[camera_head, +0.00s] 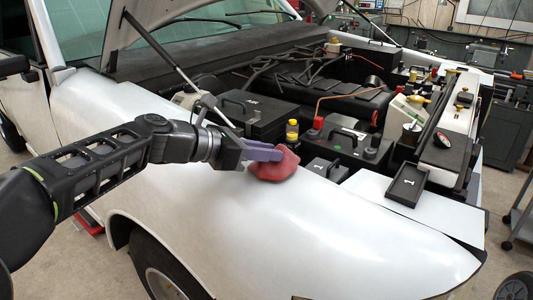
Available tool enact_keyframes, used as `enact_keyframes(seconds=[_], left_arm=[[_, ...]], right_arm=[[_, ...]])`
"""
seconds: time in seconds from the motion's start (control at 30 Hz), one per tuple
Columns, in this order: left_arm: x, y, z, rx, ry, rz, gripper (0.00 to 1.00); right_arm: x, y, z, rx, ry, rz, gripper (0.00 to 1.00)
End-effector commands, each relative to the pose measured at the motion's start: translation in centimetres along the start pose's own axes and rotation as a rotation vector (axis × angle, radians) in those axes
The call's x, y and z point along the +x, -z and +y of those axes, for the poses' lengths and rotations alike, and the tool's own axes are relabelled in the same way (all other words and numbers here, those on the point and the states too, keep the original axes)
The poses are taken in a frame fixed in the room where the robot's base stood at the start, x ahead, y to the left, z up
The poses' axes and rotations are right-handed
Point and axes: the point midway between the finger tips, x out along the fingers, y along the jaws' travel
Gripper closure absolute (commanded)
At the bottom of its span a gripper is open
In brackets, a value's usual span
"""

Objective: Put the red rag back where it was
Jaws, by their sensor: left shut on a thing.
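The red rag (274,167) is a crumpled bundle at the inner edge of the white fender (220,200). My left gripper (275,152) comes in from the left with its purple fingers shut on the rag's upper left side. The rag appears to touch the fender top, but I cannot tell whether its weight rests there. My right gripper is not in view.
The open engine bay lies behind the rag, with a black battery (350,147), a yellow-capped bottle (292,130) and a black box (258,116). A black tray (407,186) lies at the right. A hood prop rod (165,58) rises at the left. The front fender is clear.

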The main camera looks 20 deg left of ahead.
Motion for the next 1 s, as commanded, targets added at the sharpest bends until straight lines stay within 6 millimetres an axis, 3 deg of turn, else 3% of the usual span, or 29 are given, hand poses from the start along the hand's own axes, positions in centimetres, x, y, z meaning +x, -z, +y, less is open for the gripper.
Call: enact_keyframes(seconds=[0.5,0.53,0.7,0.8,1.0], left_arm=[[0.35,0.85,0.0,0.0,0.0,-0.001,1.0],[0.32,0.79,0.01,0.0,0.0,-0.001,0.81],[0.3,0.75,0.01,0.0,0.0,-0.001,0.67],[0.3,0.74,0.01,0.0,0.0,-0.001,0.61],[0.29,0.72,0.0,0.0,0.0,-0.001,0.61]], right_arm=[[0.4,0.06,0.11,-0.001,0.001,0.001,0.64],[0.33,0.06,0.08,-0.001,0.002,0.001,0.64],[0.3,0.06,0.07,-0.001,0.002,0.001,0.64],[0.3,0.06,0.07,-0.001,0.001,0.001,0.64],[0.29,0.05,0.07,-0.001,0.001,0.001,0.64]])
